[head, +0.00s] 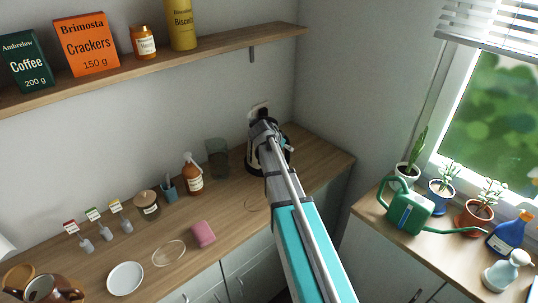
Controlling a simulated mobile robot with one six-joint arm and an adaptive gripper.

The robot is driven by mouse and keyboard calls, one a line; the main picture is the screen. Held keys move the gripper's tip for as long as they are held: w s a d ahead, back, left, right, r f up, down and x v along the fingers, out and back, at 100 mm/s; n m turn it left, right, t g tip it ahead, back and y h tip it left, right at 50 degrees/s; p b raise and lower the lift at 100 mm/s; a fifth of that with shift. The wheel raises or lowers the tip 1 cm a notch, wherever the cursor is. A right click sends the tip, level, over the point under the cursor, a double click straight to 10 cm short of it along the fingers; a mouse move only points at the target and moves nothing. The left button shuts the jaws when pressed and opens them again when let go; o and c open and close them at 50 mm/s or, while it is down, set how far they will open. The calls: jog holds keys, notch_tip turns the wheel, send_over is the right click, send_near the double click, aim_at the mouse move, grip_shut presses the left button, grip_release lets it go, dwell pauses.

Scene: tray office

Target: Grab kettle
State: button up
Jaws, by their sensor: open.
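The kettle (283,160) appears as a dark, rounded shape at the back corner of the wooden counter, mostly hidden behind my arm. Only its edges show on either side of the arm. My gripper (262,130) is at the far end of my arm, over or beside the kettle, close to the wall. It is open, but its fingertips are small and hard to make out. I cannot tell whether the fingers touch the kettle or where its handle is.
A dark, clear container (217,158) and an orange spray bottle (193,174) stand left of the kettle. A pink sponge (202,234) lies nearer. A shelf (200,50) runs above. A green watering can (408,208) and plants stand on the right counter (372,212).

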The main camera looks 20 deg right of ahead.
jog(key=shift+b+x, duration=0.8)
jog(key=shift+x, duration=0.75)
jog(key=shift+w, duration=0.1)
grip_shut()
